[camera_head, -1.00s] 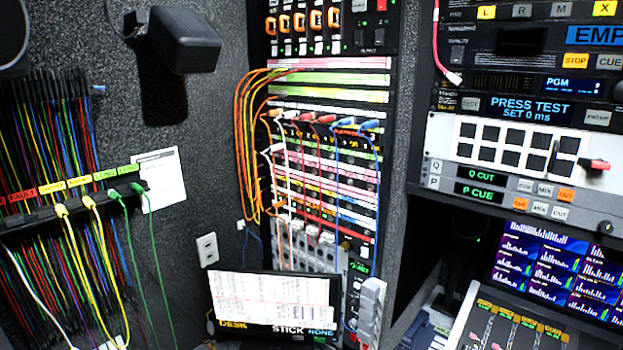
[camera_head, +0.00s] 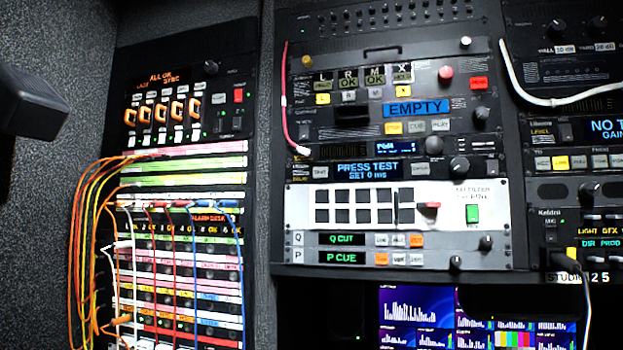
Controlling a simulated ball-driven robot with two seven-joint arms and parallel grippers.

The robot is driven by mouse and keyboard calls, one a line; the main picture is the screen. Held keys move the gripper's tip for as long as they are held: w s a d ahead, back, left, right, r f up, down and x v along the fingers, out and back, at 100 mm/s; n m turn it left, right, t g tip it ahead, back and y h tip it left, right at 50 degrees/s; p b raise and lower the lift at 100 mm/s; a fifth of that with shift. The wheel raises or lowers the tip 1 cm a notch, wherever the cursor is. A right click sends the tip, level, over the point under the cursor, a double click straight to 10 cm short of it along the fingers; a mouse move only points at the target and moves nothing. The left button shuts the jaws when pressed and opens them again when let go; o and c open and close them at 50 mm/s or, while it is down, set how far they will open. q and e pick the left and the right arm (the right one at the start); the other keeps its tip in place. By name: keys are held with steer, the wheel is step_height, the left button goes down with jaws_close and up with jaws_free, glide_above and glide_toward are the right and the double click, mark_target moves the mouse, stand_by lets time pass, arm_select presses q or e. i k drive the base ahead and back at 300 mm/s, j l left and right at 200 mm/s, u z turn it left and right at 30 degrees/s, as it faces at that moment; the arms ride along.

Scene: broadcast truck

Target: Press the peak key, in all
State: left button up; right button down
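No key that I can read as "peak" shows in the head view. The rack in the middle holds a unit (camera_head: 365,100) with L, R, M and X windows, some reading OK, small keys under them and a blue EMPTY display (camera_head: 416,108). Below it, a unit shows a PRESS TEST SET 0 ms display (camera_head: 368,171). A white panel (camera_head: 300,208) has two rows of dark square windows, a red handle (camera_head: 428,206) and a green key (camera_head: 473,213). Q CUT and P CUE displays (camera_head: 347,239) sit under it. Neither of my grippers is in view.
A patch bay (camera_head: 180,180) with orange, red, blue and white cables stands at the left. A dark box (camera_head: 30,105) juts in at the left edge. More rack units (camera_head: 575,150) with a white cable are at the right. Screens (camera_head: 420,320) glow below.

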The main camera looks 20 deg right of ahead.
mark_target(478, 83)
steer(key=z, duration=1.7)
